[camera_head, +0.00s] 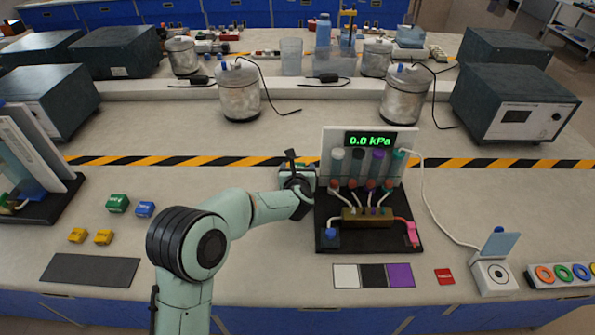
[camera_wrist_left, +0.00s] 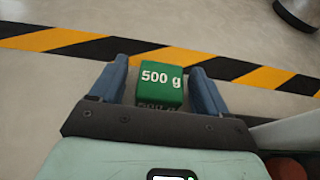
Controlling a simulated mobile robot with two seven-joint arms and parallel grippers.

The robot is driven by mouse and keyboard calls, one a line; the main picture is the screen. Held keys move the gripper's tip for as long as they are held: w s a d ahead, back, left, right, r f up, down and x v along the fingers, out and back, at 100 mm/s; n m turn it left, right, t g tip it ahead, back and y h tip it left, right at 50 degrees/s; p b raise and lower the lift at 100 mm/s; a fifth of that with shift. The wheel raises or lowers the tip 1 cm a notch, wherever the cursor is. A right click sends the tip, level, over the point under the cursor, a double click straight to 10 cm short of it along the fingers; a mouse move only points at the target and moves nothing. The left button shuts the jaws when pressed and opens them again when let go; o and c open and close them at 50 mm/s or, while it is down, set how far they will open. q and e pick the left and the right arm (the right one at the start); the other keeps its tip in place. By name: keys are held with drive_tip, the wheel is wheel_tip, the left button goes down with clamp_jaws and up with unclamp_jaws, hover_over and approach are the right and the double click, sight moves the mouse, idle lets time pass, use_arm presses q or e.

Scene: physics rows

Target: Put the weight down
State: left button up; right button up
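A green weight marked "500 g" (camera_wrist_left: 161,80) shows in the left wrist view between the two blue fingertips of my left gripper (camera_wrist_left: 160,82). A narrow strip of bench shows on each side of it, so the fingers look open around it, not closed on it. The bench surface and striped tape lie behind it. In the head view my left gripper (camera_head: 298,176) is just left of the pressure rig, by the striped tape, and hides this weight. My right gripper is in neither view.
The rig (camera_head: 370,235) with tubes and a 0.0 kPa display stands close on the right. Another green block (camera_head: 118,203), a blue block (camera_head: 145,209) and two yellow blocks (camera_head: 103,237) lie left. Metal canisters (camera_head: 239,95) stand behind.

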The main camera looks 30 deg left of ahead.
use_arm(q)
drive_tip(key=c, duration=1)
clamp_jaws()
drive_tip(key=shift+r, duration=0.15)
